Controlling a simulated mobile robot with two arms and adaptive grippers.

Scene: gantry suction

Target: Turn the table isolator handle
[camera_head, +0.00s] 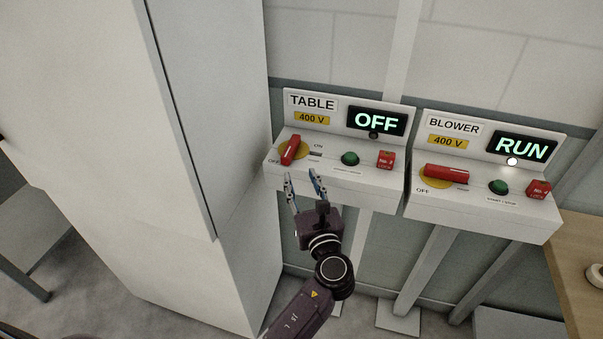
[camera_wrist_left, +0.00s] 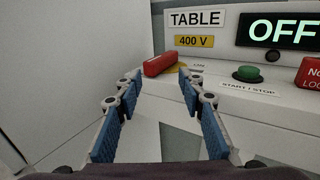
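The red table isolator handle (camera_head: 290,150) sits on a yellow disc at the left of the TABLE panel (camera_head: 338,178). It is tilted from lower left to upper right, with OFF printed at its lower left and ON to its right. The TABLE display (camera_head: 376,121) reads OFF. My left gripper (camera_head: 303,178) is open and empty in front of the panel, below and slightly right of the handle. In the left wrist view the handle (camera_wrist_left: 160,64) shows ahead, beyond and between the open fingertips (camera_wrist_left: 157,80), apart from them. My right gripper is not in view.
A green button (camera_head: 349,158) and a red lock tag (camera_head: 385,160) sit right of the handle. The BLOWER panel (camera_head: 480,212), with a RUN display (camera_head: 521,147), stands to the right. A tall white cabinet (camera_head: 205,110) stands close on the left. A wooden table (camera_head: 580,270) is at far right.

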